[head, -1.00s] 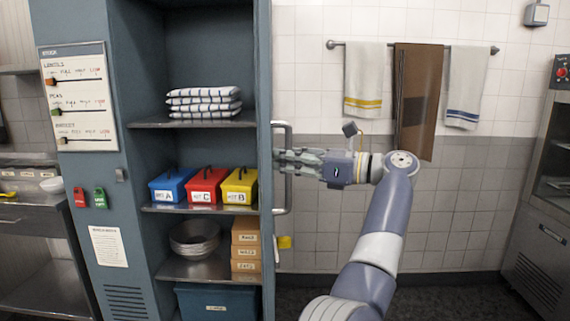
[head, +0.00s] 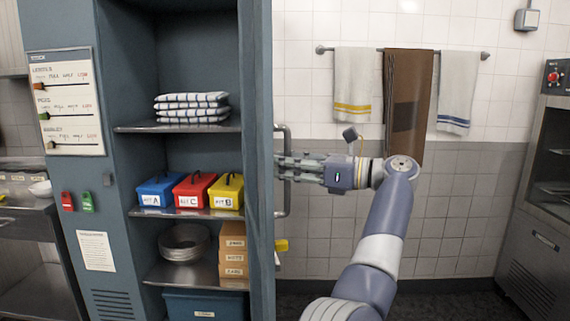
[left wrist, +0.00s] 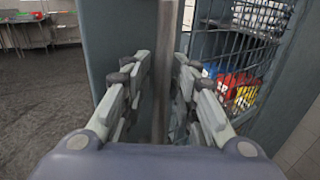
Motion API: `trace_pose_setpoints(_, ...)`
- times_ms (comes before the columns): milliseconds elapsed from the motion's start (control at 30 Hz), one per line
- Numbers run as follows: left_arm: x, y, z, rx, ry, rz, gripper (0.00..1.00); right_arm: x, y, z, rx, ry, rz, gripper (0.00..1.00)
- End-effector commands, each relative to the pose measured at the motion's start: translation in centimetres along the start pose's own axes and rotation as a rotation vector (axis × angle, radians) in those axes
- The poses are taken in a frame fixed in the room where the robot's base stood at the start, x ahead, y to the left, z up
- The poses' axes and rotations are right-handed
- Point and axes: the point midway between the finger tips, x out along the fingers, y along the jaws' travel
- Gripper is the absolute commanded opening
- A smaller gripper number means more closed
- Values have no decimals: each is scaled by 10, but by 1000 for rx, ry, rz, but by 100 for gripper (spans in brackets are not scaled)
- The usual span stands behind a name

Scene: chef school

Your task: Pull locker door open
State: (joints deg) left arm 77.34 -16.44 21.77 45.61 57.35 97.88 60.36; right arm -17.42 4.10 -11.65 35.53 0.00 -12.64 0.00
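The blue-grey locker (head: 122,150) stands left of centre in the head view, with its shelves in open sight. Its door (head: 257,120) stands out from the right side, seen nearly edge-on. A vertical metal handle (head: 284,205) is on the door's right face. My left gripper (head: 281,167) reaches the handle from the right. My right gripper is not in view.
The shelves hold folded cloths (head: 192,107), blue, red (head: 193,190) and yellow boxes, bowls (head: 181,243) and cartons (head: 232,250). Towels hang from a wall rail (head: 400,49) behind my arm. An oven-like unit (head: 545,200) stands at right. Grey floor (left wrist: 45,100) is open at left in the wrist view.

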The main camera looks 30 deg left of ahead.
Motion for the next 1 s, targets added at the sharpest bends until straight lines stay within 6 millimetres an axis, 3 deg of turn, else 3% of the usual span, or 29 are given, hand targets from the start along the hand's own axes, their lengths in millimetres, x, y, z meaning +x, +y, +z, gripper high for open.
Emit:
trace_pose_setpoints(367,-2,0,4,-6,-4,0,32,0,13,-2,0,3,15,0)
trace_pose_setpoints(733,-54,0,4,-5,-6,-4,32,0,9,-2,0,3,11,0)
trace_pose_setpoints(1000,-73,0,3,-4,-4,-3,32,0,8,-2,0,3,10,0)
